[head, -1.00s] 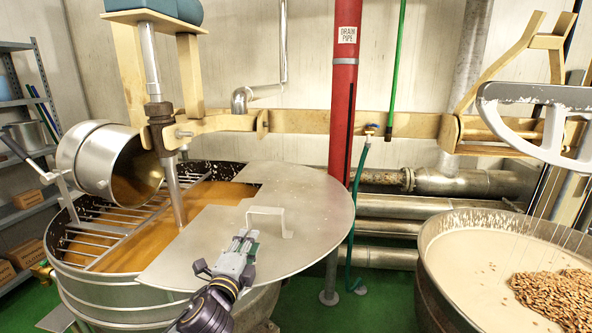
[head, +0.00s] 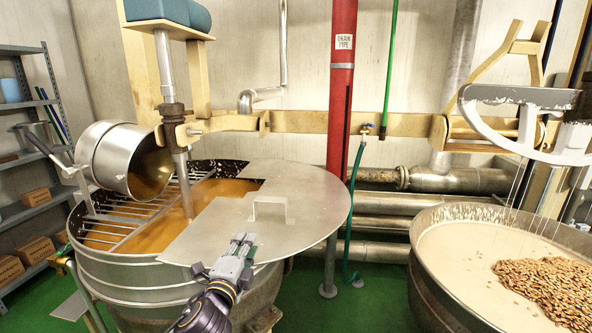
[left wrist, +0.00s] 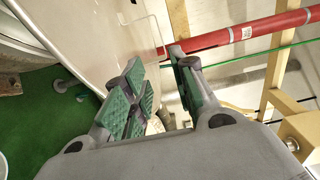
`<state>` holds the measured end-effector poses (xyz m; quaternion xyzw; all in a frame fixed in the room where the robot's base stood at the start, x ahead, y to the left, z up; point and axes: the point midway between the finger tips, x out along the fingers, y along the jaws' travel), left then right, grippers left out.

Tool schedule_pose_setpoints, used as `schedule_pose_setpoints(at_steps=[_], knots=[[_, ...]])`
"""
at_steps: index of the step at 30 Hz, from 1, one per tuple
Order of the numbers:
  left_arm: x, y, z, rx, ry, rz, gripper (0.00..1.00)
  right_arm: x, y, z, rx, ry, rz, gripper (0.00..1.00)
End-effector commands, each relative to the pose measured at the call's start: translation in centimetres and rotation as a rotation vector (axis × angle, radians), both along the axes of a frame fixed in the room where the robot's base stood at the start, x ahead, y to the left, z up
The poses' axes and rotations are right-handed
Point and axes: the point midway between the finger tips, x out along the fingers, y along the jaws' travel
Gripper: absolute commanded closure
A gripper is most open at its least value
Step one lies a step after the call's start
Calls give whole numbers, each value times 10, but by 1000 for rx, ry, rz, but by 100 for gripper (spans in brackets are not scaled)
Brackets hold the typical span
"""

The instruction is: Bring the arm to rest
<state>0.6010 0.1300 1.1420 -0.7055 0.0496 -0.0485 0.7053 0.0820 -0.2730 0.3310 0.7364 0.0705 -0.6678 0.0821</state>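My left gripper (head: 239,248) is in front of the kettle, close to the near edge of its flat metal lid (head: 318,210). In the left wrist view the gripper (left wrist: 158,92) has its green-padded fingers apart, with nothing between them. The lid, with a raised handle (head: 270,207), covers the right part of the kettle (head: 115,272). Amber liquid (head: 160,232) shows in the uncovered left part, beside a metal grate (head: 125,215). My right gripper is in neither view.
A metal pot (head: 122,160) is tilted over the grate. A red drain pipe (head: 341,100) stands behind the lid. At right is a large pan (head: 425,250) with cream mass and a heap of nuts (head: 550,290). Shelves (head: 25,120) stand at the far left.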

Motion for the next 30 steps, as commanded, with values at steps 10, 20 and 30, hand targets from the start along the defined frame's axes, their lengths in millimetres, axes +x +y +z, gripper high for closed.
schedule_pose_setpoints(at_steps=[10,20,30], knots=[[-11,2,-2,-4,7,2,73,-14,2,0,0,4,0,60],[-16,8,-17,-74,67,31,73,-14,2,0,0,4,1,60],[-31,19,-46,-212,183,91,73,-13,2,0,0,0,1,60]])
